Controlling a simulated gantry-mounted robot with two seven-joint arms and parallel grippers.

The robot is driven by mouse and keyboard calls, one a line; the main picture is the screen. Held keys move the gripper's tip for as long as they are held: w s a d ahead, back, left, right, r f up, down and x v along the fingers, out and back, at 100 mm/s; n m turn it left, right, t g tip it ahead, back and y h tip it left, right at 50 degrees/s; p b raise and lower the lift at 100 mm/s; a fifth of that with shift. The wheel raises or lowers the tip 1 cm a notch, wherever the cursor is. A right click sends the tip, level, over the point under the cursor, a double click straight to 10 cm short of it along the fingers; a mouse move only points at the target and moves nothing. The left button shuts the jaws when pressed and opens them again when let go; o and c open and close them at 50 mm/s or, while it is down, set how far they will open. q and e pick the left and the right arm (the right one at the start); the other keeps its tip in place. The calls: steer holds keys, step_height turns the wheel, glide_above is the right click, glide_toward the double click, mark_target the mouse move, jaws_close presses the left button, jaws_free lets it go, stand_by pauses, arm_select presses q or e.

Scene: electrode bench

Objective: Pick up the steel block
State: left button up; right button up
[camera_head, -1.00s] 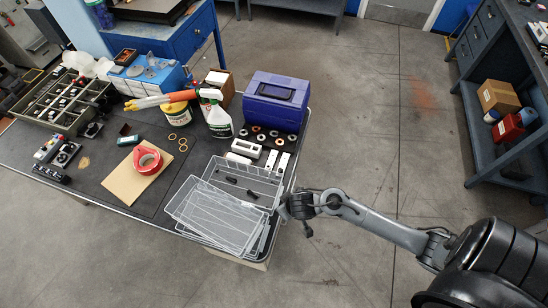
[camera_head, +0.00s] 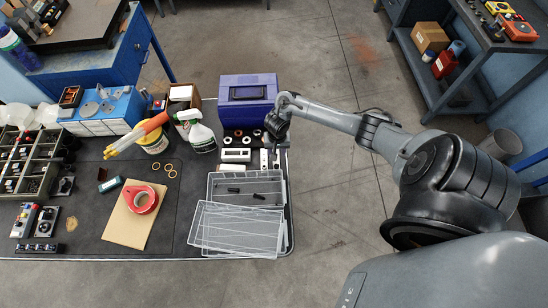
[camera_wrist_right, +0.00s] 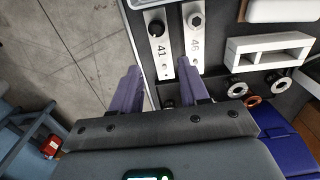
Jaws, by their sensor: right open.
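Two narrow pale metal blocks lie side by side near the table's right edge. One is marked 41 (camera_wrist_right: 159,49) and the other 46 (camera_wrist_right: 193,50); they also show in the head view as the left block (camera_head: 264,159) and right block (camera_head: 277,159). I cannot tell which one is the steel block. My right gripper (camera_head: 275,128) is above the table's right edge, just beyond these blocks. In the right wrist view its two fingers (camera_wrist_right: 160,86) are apart and empty, pointing towards the blocks' near ends. My left gripper is not in view.
A blue case (camera_head: 248,101) stands just left of my right gripper, with several rings (camera_head: 238,133) before it. A white slotted block (camera_wrist_right: 268,49) lies beside the metal blocks. A spray bottle (camera_head: 201,138) stands further left.

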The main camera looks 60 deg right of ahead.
step_height(320, 180, down, 2)
steer(key=shift+f, duration=0.1)
steer(key=shift+a+f+b, duration=0.15)
steer(key=shift+f+b, duration=0.95)
steer(key=shift+f, duration=1.7)
steer(key=shift+c, duration=0.2)
steer(key=c, duration=0.7)
jaws_close()
